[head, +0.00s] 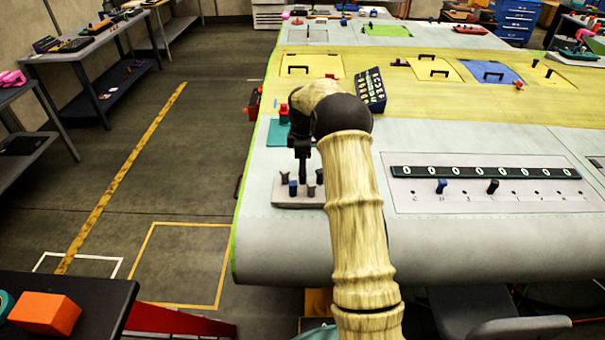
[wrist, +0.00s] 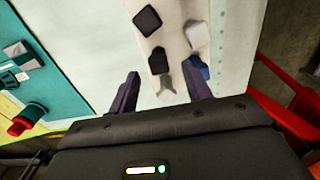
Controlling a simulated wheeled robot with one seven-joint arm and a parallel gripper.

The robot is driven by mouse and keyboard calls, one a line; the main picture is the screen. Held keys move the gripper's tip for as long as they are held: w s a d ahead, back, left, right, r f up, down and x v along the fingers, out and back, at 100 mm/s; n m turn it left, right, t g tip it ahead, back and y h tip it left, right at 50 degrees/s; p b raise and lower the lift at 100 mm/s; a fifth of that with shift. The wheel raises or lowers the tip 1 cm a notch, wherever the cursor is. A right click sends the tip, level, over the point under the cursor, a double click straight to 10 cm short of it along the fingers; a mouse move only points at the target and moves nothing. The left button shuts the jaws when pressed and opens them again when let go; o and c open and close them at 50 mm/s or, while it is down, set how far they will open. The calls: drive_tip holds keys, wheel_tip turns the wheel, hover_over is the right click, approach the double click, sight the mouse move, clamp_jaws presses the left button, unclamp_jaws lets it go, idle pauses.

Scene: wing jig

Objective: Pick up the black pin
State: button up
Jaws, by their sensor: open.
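A small pale block (head: 290,200) near the wing's left front edge bears several short pins, one of them blue (head: 293,187). In the wrist view the block (wrist: 176,45) shows two dark pieces, one farther off (wrist: 148,20) and one nearer (wrist: 158,62), beside a pale piece (wrist: 198,36) and a blue one. My gripper (wrist: 161,88) is open above the block, with the nearer dark piece just ahead of the gap between its fingers. I cannot tell contact. Another black pin (head: 492,187) stands in the slotted panel at right, beside a blue pin (head: 441,186).
The wing table (head: 480,245) fills the right side. A numbered strip (head: 485,172) lies behind the panel's pins. A teal plate with a red knob (wrist: 27,118) lies left of the block in the wrist view. A dark keypad (head: 370,90) stands behind my arm. Floor at left is open.

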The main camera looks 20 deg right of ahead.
drive_tip(key=shift+f, duration=0.15)
drive_tip(key=shift+f, duration=0.1)
drive_tip(key=shift+f+p, duration=0.6)
drive_tip(key=shift+p, duration=0.25)
drive_tip(key=shift+w+f+p, duration=0.15)
drive_tip(key=shift+f+p, duration=0.8)
drive_tip(key=shift+f, duration=1)
clamp_jaws()
drive_tip(key=shift+r, duration=0.15)
wheel_tip(320, 180, up, 10)
drive_tip(key=b, duration=0.4)
